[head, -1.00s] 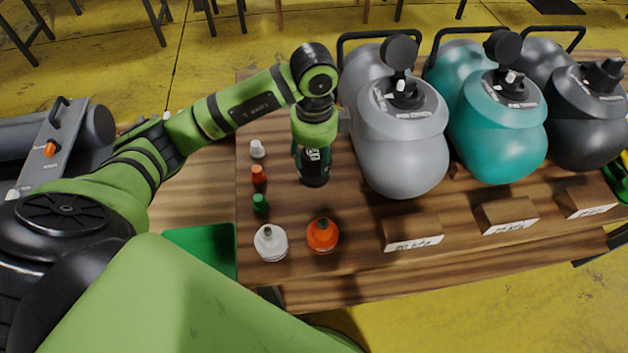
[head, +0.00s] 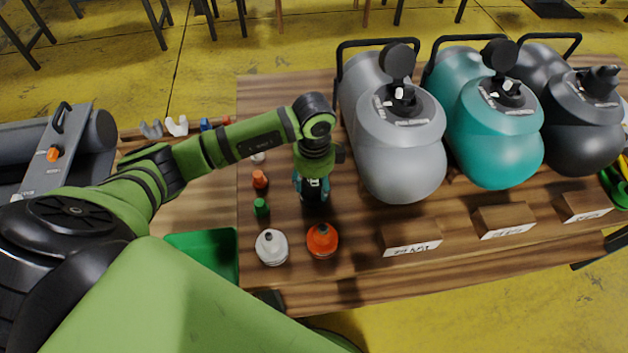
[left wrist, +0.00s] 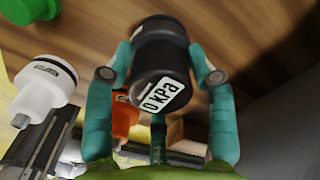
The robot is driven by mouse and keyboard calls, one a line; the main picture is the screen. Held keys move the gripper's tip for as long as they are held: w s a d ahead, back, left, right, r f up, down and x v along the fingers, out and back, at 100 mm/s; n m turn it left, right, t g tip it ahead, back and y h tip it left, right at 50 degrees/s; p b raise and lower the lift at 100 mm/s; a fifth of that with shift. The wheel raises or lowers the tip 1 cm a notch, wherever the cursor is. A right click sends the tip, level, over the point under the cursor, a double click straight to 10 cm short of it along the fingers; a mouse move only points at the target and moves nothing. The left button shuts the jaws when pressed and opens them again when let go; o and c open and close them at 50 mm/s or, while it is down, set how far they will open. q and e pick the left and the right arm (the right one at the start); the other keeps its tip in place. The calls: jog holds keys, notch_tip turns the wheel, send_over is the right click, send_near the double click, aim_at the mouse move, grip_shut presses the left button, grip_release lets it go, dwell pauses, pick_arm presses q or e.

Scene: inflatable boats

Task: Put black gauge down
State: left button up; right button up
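The black gauge (head: 314,192) stands on the wooden table, left of the grey tank and behind the orange bottle. In the left wrist view the black gauge (left wrist: 158,55) shows its white "0 kPa" label. My left gripper (head: 312,182) points down over it. Its teal fingers are spread on both sides of the gauge, and in the left wrist view the left gripper (left wrist: 160,60) looks open around it. Whether a fingertip still touches it is hard to see. My right gripper is not in view.
Grey (head: 400,150), teal (head: 500,145) and dark (head: 582,135) tanks stand to the right, with labelled wooden blocks in front. A white bottle (head: 271,248) and orange bottle (head: 322,241) stand in front. Small caps, including a green one (head: 261,208), stand left. A green bin (head: 205,255) is lower left.

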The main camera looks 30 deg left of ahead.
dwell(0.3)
pick_arm(q)
jog(key=shift+r, duration=0.25)
jog(key=shift+w+r, duration=0.1)
jog(key=shift+r, duration=0.25)
notch_tip(320, 180, up, 10)
jog(key=shift+f+b, duration=0.1)
jog(key=shift+b, duration=0.95)
jog(key=shift+r, duration=0.7)
